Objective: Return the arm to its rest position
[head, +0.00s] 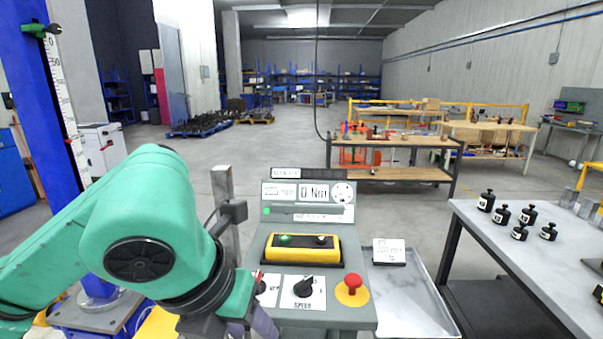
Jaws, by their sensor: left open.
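My green left arm (150,225) reaches in from the left and bends down beside the control panel. Its left gripper (250,328) is at the bottom edge, in front of the panel's lower left part, and is partly cut off. It is open, and I see nothing held in it. The grey control panel (345,316) has a "0 Nm" display (314,192), a yellow button box (303,249), a black speed knob (304,287) and a red mushroom button (352,284). My right gripper is not in view.
A grey table (520,255) with several black weights (501,214) stands on the right. A metal tray (415,310) with a small white sign (389,251) lies right of the panel. A blue column with a scale (42,80) stands left. Open floor (400,210) lies behind.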

